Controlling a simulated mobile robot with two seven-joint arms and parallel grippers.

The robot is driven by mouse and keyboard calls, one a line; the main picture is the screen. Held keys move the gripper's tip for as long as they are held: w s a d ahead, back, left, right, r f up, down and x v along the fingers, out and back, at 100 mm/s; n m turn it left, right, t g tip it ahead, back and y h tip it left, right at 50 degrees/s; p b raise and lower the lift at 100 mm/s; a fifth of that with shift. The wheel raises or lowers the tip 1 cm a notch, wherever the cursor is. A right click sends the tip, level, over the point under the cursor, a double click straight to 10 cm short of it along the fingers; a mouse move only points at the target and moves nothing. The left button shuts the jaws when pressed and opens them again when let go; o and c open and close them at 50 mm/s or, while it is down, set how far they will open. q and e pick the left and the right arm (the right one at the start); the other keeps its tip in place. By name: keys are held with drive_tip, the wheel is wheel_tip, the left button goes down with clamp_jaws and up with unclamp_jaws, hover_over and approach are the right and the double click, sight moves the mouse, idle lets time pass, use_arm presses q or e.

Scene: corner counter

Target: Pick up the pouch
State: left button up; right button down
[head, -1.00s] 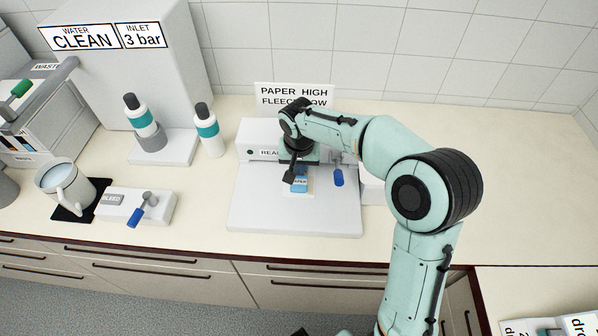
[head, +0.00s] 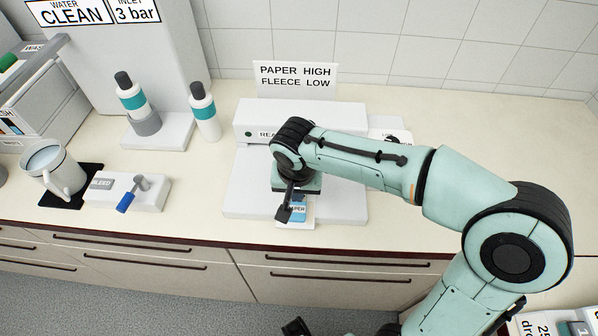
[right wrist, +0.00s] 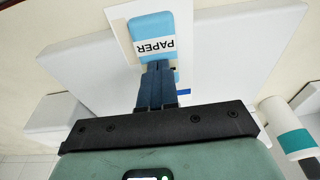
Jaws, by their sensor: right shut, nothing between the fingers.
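The pouch (head: 298,211) is small and blue with a white label reading PAPER. It lies on a pale backing at the front edge of the white device's base plate (head: 245,200). The right wrist view shows the pouch (right wrist: 152,28) just beyond my fingertips, its backing reaching past the plate edge. My right gripper (head: 285,212) is over the front of the plate, beside the pouch. In the right wrist view its dark blue fingers (right wrist: 157,72) are together, with their tips at or over the pouch's near end; contact is unclear.
The device's rear block and a sign (head: 295,78) stand behind the plate. To the left are a block with a blue-handled lever (head: 126,201), a mug (head: 50,168) and two teal-banded bottles (head: 204,112). The counter's front edge is close. The right-hand counter is mostly clear.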

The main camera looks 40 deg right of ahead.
sight(298, 211)
drive_tip(key=s+a, duration=0.1)
drive_tip(key=s+f, duration=0.1)
drive_tip(key=shift+s+a+g, duration=0.3)
drive_tip(key=shift+a, duration=0.1)
drive_tip(key=shift+r, duration=0.15)
